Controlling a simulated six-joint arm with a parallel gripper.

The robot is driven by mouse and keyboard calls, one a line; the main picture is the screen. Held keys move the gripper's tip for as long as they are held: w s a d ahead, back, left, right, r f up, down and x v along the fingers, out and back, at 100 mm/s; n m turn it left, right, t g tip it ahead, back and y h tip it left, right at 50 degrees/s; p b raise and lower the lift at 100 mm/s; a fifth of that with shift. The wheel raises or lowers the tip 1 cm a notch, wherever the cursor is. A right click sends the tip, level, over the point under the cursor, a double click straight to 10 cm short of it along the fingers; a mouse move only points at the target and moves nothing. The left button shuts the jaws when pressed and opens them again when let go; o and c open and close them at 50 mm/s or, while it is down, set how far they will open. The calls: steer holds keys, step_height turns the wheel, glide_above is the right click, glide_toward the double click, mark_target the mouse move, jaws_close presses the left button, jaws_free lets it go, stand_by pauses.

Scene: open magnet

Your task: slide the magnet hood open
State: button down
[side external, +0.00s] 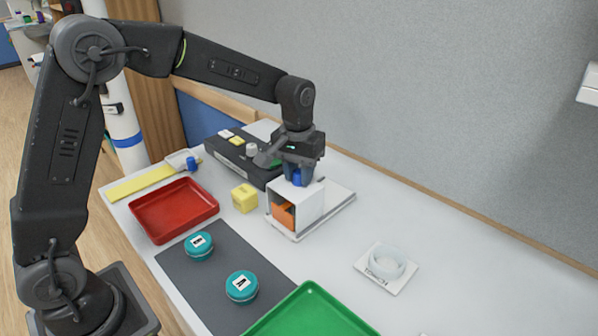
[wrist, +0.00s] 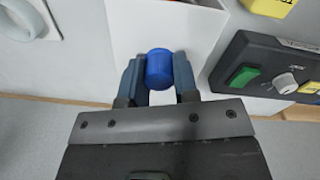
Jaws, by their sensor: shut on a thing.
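The magnet hood (side external: 312,203) is a white box on a white base plate (side external: 343,194), and it also shows in the wrist view (wrist: 195,28). Its near end is open in the side view, and an orange block (side external: 283,215) shows inside it. A blue knob (wrist: 159,70) stands on the hood's top. My gripper (side external: 298,176) points down over the hood, with one finger on each side of the knob, shut on it. In the side view the fingers partly hide the knob. A stretch of bare base plate shows behind the hood.
A black control box (side external: 238,158) with buttons and a dial stands close to the hood. A yellow cube (side external: 244,198) and a red tray (side external: 174,210) lie to the left. A white ring on a labelled card (side external: 387,266) lies right. Teal tins and a green tray (side external: 310,315) are nearer.

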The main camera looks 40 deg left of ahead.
steer(key=w, duration=1)
steer(key=shift+w, duration=0.35)
steer(key=shift+r, duration=0.1)
steer(key=c, duration=0.9)
jaws_free()
steer(key=shift+o, duration=0.2)
step_height(320, 180, up, 14)
steer(key=shift+a, duration=0.2)
steer(key=shift+s, duration=0.1)
